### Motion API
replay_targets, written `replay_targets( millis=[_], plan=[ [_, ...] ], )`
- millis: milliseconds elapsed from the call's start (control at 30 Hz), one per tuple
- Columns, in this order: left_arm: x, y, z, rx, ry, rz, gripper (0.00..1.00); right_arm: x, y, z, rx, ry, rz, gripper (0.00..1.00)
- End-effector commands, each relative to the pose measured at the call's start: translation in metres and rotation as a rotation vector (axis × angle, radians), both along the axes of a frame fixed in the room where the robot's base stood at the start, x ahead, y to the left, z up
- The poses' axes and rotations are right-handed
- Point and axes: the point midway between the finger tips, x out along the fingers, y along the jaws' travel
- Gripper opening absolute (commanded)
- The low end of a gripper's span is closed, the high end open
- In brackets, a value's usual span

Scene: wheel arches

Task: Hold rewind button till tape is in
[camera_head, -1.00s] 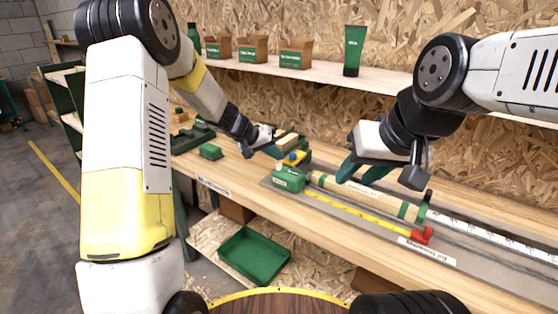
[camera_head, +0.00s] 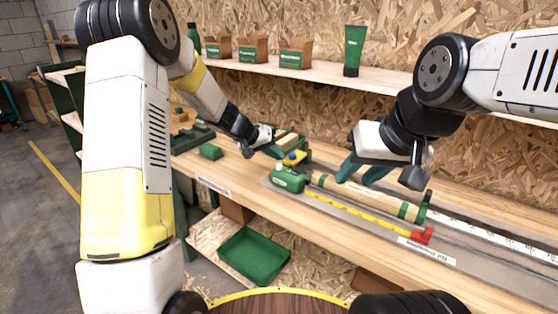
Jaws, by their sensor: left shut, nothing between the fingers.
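A green tape-measure body (camera_head: 288,179) sits on the grey strip along the bench. Its yellow tape (camera_head: 358,211) is pulled out to the right and ends at a red end piece (camera_head: 422,236). My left gripper (camera_head: 276,153) is shut and empty, just behind the green body, close to a yellow piece with a blue top (camera_head: 295,158). I cannot tell whether it touches that piece, and I cannot make out a rewind button. My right gripper (camera_head: 360,172) is open and empty, above the wooden bar behind the tape.
A wooden bar with green ends (camera_head: 365,194) lies behind the tape. A white scale (camera_head: 490,233) runs to the right. A small green block (camera_head: 211,151) lies on the left of the bench. A green tray (camera_head: 255,256) is on the lower shelf. Boxes and a green tube (camera_head: 354,50) stand above.

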Motion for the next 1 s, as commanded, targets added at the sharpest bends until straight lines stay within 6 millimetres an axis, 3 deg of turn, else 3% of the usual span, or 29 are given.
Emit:
replay_targets(
  millis=[1000],
  plan=[
    [-0.0001,0.0001,-0.0095,0.000,0.000,0.000,0.00,0.0000,0.0000,0.0000,0.000,0.000,0.000,0.38]
  ],
)
